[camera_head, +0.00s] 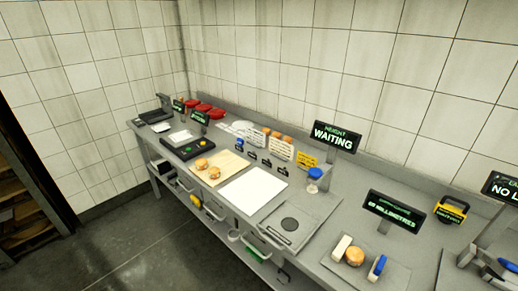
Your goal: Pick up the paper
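A flat white square sheet (253,189), which may be the paper or a white board, lies on the grey counter (350,210) near the middle. I cannot tell which of these is the paper. Neither of my grippers is seen in this view.
A blue-capped jar (314,178) and display signs (333,136) stand nearby. Another cheese (354,256) sits front right. The floor (140,245) in front is clear.

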